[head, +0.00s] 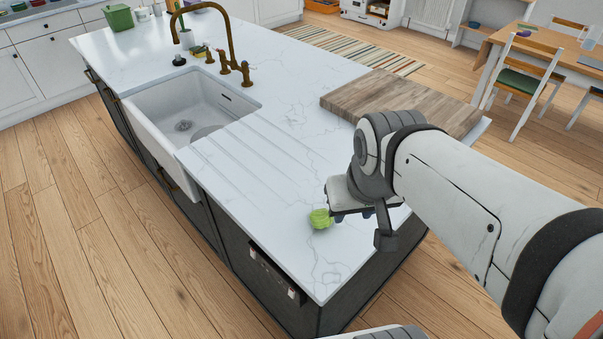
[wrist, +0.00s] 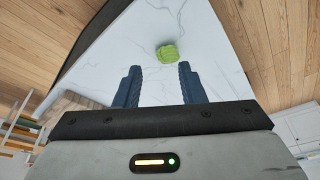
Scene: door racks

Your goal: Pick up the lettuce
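The lettuce (head: 320,218) is a small light-green head on the white marble counter, near the island's front end. In the wrist view the lettuce (wrist: 167,53) lies beyond my fingertips, slightly right of the middle between them. My gripper (wrist: 158,70) has its two dark blue fingers apart with nothing between them. In the head view my gripper (head: 345,214) is just right of the lettuce, its fingers partly hidden by my wrist. I see no contact with the lettuce.
A wooden cutting board (head: 375,95) lies on the counter behind my arm. A white sink (head: 185,110) with a brass faucet (head: 232,50) is at the left. The counter around the lettuce is clear, and the counter's edge is close to it.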

